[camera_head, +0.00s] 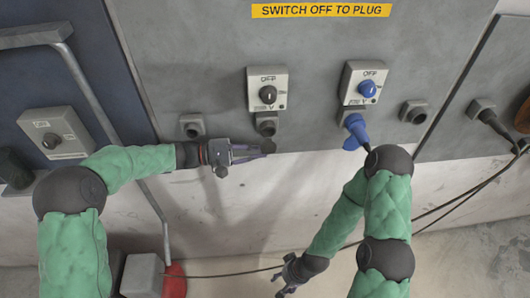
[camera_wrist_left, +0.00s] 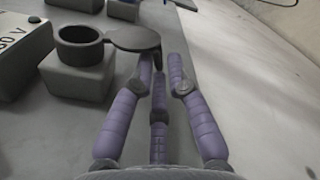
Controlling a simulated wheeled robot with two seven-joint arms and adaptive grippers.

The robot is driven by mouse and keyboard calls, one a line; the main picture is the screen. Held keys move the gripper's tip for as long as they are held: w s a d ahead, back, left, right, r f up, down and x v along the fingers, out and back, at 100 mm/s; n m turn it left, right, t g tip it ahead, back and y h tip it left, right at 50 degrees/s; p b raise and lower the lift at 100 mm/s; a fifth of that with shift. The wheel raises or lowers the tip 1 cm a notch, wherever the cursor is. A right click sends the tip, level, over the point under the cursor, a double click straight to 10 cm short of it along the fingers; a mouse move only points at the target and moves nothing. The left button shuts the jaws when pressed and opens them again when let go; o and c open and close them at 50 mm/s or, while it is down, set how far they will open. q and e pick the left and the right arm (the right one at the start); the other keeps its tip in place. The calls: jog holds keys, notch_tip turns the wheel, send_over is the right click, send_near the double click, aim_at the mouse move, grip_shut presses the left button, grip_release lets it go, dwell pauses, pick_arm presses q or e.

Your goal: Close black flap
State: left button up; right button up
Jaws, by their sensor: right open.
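The black flap (camera_head: 268,146) stands open, swung out from the grey round socket (camera_head: 266,124) below the middle OFF switch. In the left wrist view the flap (camera_wrist_left: 132,38) is a dark disc hinged at the right of the socket's rim (camera_wrist_left: 80,45), whose round mouth is uncovered. My left gripper (camera_head: 250,152) is just below the socket, pointing right, with its fingertips at the flap. In the left wrist view its purple fingers (camera_wrist_left: 162,70) show a small gap between the tips; whether they grip or only touch the flap is unclear. My right gripper (camera_head: 285,280) is open, low and far from the socket.
A switch box (camera_head: 267,89) is above the socket. Other sockets (camera_head: 192,125) (camera_head: 413,112) flank these. Cables (camera_head: 450,205) hang at the right.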

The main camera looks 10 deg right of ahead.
pick_arm(q)
jog(key=shift+d, duration=1.2)
grip_shut()
jog(key=shift+s+n+p, duration=0.55)
jog(key=shift+n+p, duration=0.6)
jog(key=shift+p, duration=0.9)
jog(key=shift+s+n+p, duration=0.55)
jog(key=shift+n+p, duration=0.65)
jog(key=shift+p, duration=0.8)
jog(key=shift+s+n+p, duration=0.55)
jog(key=shift+n+p, duration=0.6)
jog(key=shift+p, duration=0.9)
